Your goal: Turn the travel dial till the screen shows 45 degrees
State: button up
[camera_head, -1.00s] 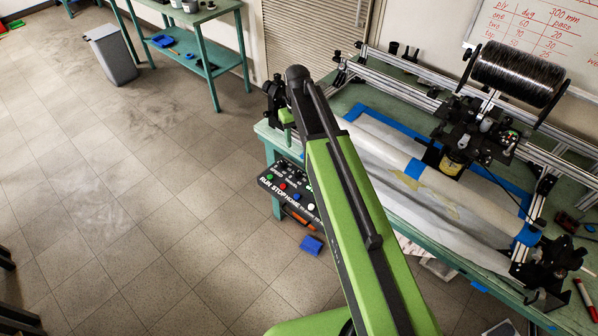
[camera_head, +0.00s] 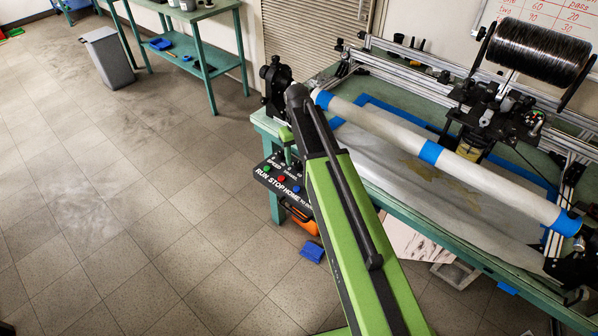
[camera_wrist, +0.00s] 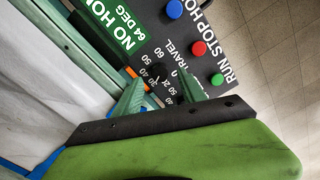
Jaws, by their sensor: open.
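The control panel (camera_head: 278,180) hangs at the left end of the green bench, with RUN, STOP and HOME buttons. In the wrist view its screen (camera_wrist: 118,28) is green and reads "64 DEG", with a line starting "NO HO" above, cut off by the frame edge. The travel dial (camera_wrist: 160,74) is a dark knob ringed by white numbers, beside the word TRAVEL. My gripper (camera_wrist: 161,90) is open, its two green fingers apart near the dial, one toward each side of it. I cannot tell whether they touch it. In the head view my gripper (camera_head: 287,138) is just above the panel, partly hidden by my arm.
Red, blue and green buttons (camera_wrist: 198,48) sit close to the dial. A long white tube (camera_head: 480,180) with blue bands lies along the bench, under a spool of black tow (camera_head: 540,52). An orange object (camera_head: 302,220) is below the panel.

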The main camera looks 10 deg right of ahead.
notch_tip(320, 180, down, 2)
jog(key=shift+f+b, duration=0.25)
jog(key=shift+b, duration=0.3)
jog(key=shift+r, duration=0.1)
